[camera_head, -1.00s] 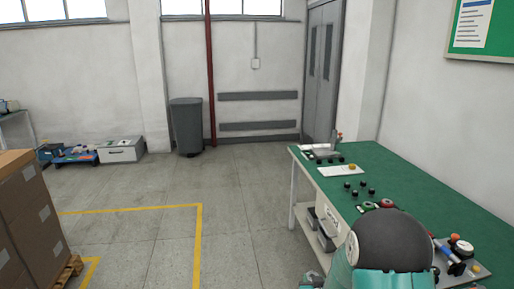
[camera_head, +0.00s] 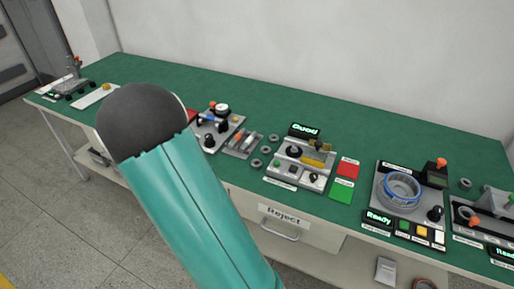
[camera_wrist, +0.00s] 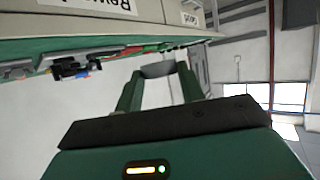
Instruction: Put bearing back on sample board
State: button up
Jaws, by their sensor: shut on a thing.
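In the wrist view my gripper (camera_wrist: 156,78) has its two green fingers shut on a grey piece (camera_wrist: 157,70), seen edge-on at the fingertips. It looks like the bearing, but its ring shape is not clear. In the head view the gripper is out of sight, and my teal arm with its dark round joint covers part of the bench. No board there is readably marked as the sample board. A small grey board with cylindrical pieces (camera_head: 243,142) lies mid-bench. Several loose grey rings (camera_head: 257,163) lie just right of it on the green top.
The green bench (camera_head: 340,120) runs along the wall. It carries a test fixture with a "Good" display (camera_head: 305,160), red and green pads (camera_head: 342,191), and a station with a blue ring (camera_head: 399,187). A "Reject" drawer (camera_head: 283,218) is below. The bench's rear strip is clear.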

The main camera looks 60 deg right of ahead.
jog(key=s+d+r+m+g+h, duration=0.1)
jog(key=s+d+r+m+h, duration=0.15)
jog(key=d, duration=0.25)
jog(key=s+d+r+m+g+h, duration=0.1)
jog(key=s+d+r, duration=0.1)
jog(key=s+d, duration=0.3)
jog(key=s+d+r+m+g+h, duration=0.2)
jog(key=s+d+r+m+g, duration=0.1)
jog(key=s+d, duration=0.5)
jog(key=s+d+r+m+g+h, duration=0.2)
jog(key=s+d+m+g, duration=0.3)
jog(key=s, duration=0.9)
jog(key=d+r+g, duration=0.1)
jog(key=d, duration=0.2)
jog(key=shift+d+r+m, duration=0.15)
jog(key=shift+m, duration=0.2)
jog(key=shift+h, duration=0.35)
